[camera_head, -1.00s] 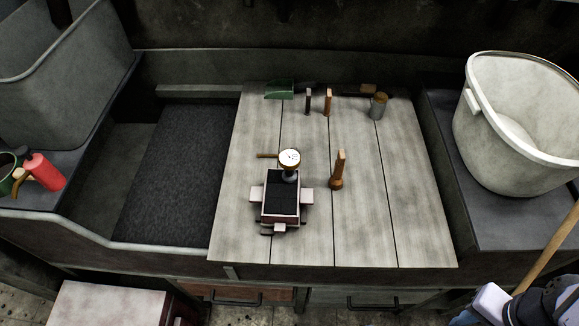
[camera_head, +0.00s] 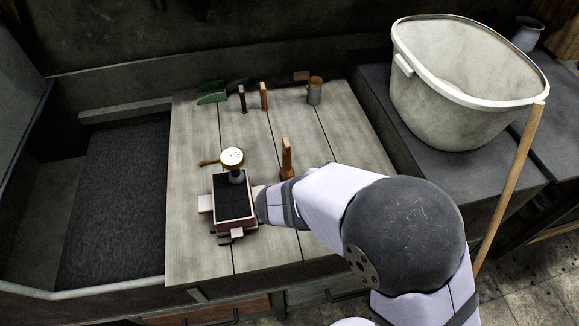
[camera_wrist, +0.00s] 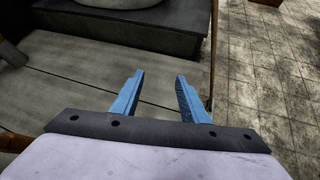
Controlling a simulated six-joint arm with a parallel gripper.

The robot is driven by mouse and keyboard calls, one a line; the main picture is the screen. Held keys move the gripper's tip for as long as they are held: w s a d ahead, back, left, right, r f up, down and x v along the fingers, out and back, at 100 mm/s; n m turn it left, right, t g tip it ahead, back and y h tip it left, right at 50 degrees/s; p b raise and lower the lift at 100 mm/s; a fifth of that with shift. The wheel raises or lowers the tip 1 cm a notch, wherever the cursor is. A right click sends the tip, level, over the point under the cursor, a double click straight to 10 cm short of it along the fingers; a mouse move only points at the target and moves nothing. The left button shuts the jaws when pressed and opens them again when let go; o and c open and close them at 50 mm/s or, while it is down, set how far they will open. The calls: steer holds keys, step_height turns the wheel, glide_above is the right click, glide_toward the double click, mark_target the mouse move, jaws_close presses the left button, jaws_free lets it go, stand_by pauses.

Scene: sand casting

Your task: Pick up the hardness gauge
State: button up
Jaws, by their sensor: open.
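The hardness gauge (camera_head: 232,157), with a round white dial and a dark lower body, stands upright at the back end of a small sand-filled moulding flask (camera_head: 234,200) on the wooden bench board. My arm reaches in from the right in the head view, and its near end is just right of the flask. My gripper's fingers cannot be made out there. In the wrist view my gripper (camera_wrist: 160,77) shows two blue fingers, apart with nothing between them. The gauge is not in the wrist view.
A brown wooden-handled tool (camera_head: 287,160) stands close behind my arm. A green scoop (camera_head: 212,92), small upright tools and a metal mug (camera_head: 314,92) are at the back. A large pale bucket (camera_head: 440,110) stands right. The front-left board (camera_head: 190,255) is clear.

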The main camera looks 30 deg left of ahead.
mark_target(239, 154)
steer(key=s+a+n+t+y, duration=0.1)
steer(key=s+a+n+y, duration=0.2)
steer(key=a, duration=0.5)
steer(key=s+a+n+t+y+b, duration=0.1)
steer(key=s+a+n+y, duration=0.3)
steer(key=a, duration=0.4)
steer(key=s+a+n+t+y+b, duration=0.1)
steer(key=s+a+n+t+y, duration=0.2)
steer(key=s+a+n, duration=0.3)
steer(key=shift+s+a+f, duration=0.1)
steer(key=shift+s+a, duration=0.3)
steer(key=shift+a, duration=0.3)
steer(key=shift+s+a+f, duration=0.1)
steer(key=shift+s+a, duration=0.3)
steer(key=shift+a, duration=0.3)
steer(key=shift+w+a+r+m+t+y, duration=0.2)
steer(key=shift+w+a+m+t, duration=0.15)
steer(key=shift+a, duration=0.3)
steer(key=shift+w+a+r+m+t+y, duration=0.1)
steer(key=shift+w+a+m+t+y, duration=0.2)
steer(key=shift+a, duration=0.3)
steer(key=shift+w+a+r+m+t, duration=0.15)
steer(key=shift+w+a+m+t, duration=0.15)
steer(key=shift+a+m, duration=0.2)
steer(key=shift+p+x, duration=2)
steer(key=shift+x, duration=1.25)
steer(key=shift+w, duration=0.4)
steer(key=shift+a+r, duration=0.1)
jaws_close()
